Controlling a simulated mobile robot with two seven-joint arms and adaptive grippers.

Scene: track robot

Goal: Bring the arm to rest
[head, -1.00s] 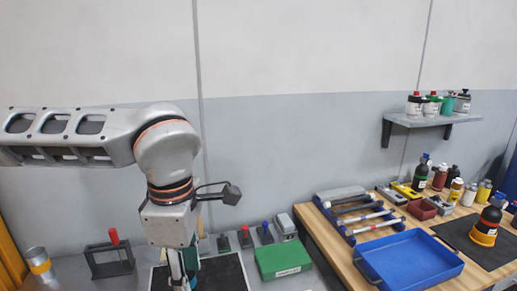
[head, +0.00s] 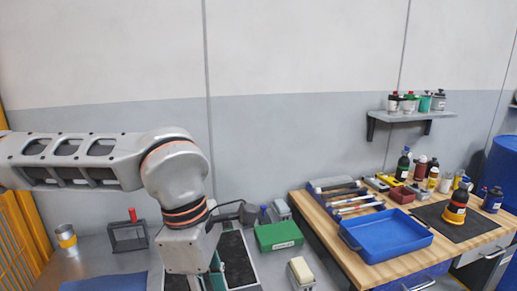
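My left arm comes in from the left, with its elbow bent and its forearm pointing down over the grey bench (head: 128,268). Its wrist is at the bottom edge of the head view. Only the upper part of my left gripper (head: 212,282) shows there; its fingertips are cut off, so I cannot tell whether it is open or holds anything. It is in front of a black-floored tray (head: 238,262). My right gripper is not in view.
The wooden table (head: 440,246) at right carries a blue tray (head: 386,236), tools and bottles. A wall shelf (head: 410,115) holds several containers.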

